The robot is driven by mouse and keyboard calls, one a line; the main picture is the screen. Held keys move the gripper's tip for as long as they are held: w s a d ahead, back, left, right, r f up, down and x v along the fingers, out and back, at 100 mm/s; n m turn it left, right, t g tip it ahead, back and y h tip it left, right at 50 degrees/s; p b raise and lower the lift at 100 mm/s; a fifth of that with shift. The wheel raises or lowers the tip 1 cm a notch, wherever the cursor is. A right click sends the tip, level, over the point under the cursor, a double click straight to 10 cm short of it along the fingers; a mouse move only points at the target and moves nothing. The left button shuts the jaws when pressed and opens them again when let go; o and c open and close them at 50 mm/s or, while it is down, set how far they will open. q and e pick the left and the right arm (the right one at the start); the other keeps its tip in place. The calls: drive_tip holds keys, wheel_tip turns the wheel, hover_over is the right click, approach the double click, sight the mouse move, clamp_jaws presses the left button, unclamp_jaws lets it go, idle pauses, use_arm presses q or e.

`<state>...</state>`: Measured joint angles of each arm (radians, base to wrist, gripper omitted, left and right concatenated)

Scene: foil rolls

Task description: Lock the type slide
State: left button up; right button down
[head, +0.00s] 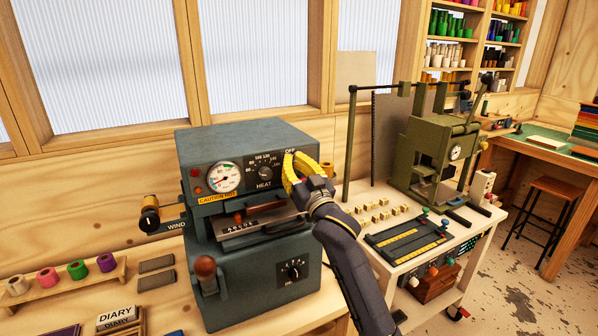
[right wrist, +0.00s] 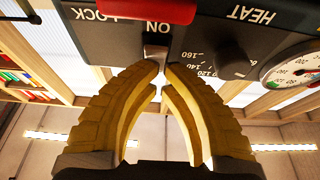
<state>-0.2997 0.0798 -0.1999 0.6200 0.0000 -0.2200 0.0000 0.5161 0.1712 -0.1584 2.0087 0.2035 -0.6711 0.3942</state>
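The type slide (head: 240,229) sits in the front opening of the blue-grey stamping machine (head: 202,153), with a row of small type on it. A reddish-brown handle (head: 252,210) lies just above it. The right wrist view shows a red lever (right wrist: 150,9) beside the word LOCK (right wrist: 88,15). My right gripper (head: 290,165), with yellow fingers, is at the panel's upper right corner, by the OFF mark. In the wrist view its fingertips (right wrist: 162,68) almost meet beside a small metal toggle (right wrist: 156,50) near ON; contact is unclear. My left gripper is out of view.
The heat knob (head: 265,172) and dial (head: 224,177) are left of my right gripper. A dark press (head: 432,150) and a slotted tray (head: 405,240) stand on the right bench. Spools (head: 78,269) and a DIARY block (head: 117,318) are at lower left.

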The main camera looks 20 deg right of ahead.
drive_tip(key=shift+s+f, duration=0.1)
drive_tip(key=shift+f, duration=1.85)
drive_tip(key=shift+s+a+f+n+g+y, duration=0.1)
drive_tip(key=shift+a+f+n+g+y, duration=0.25)
drive_tip(key=shift+n, duration=0.75)
drive_tip(key=shift+w+f+n+g+y, duration=0.1)
drive_tip(key=shift+f+n+y, duration=0.1)
drive_tip(key=shift+n+y, duration=0.65)
drive_tip(key=shift+s+a+f+n+g+y, duration=0.1)
drive_tip(key=shift+a+f+n+g+y, duration=0.15)
drive_tip(key=shift+n, duration=1.1)
drive_tip(key=shift+a+r, duration=0.15)
drive_tip(key=shift+r, duration=0.35)
drive_tip(key=r, duration=0.1)
drive_tip(key=a+r, duration=0.1)
drive_tip(key=r, duration=0.1)
drive_tip(key=shift+s, duration=0.1)
drive_tip(key=v, duration=1)
drive_tip(key=shift+f, duration=0.2)
